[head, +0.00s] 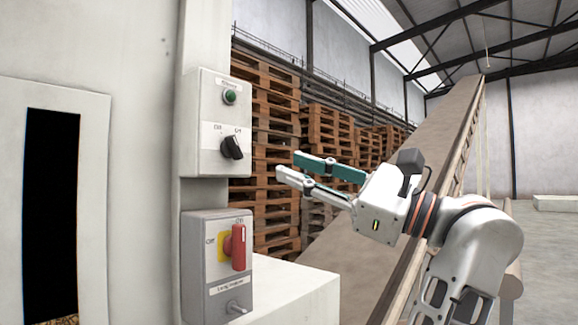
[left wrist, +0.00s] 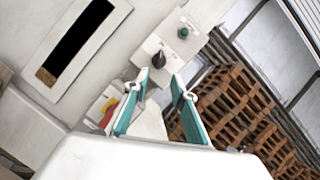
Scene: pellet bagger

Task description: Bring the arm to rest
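My left gripper (head: 290,165) reaches toward the control boxes from the right, open and empty. Its teal-padded fingers stand apart in the left wrist view (left wrist: 163,80). The fingertips are apart from the upper control box (head: 208,78), to the right of its black rotary knob (head: 232,147). This knob sits tilted between the off and on labels; I cannot tell its exact setting. The knob also shows in the left wrist view (left wrist: 158,61), beyond the fingertips. My right gripper is in neither view.
A green button (head: 230,97) sits above the knob. The lower box (head: 195,270) has an upright red handle (head: 238,247) on yellow and a metal toggle (head: 236,307). A white ledge (head: 300,296) juts out below. Pallet stacks (head: 265,110) and an inclined conveyor (head: 440,120) stand behind.

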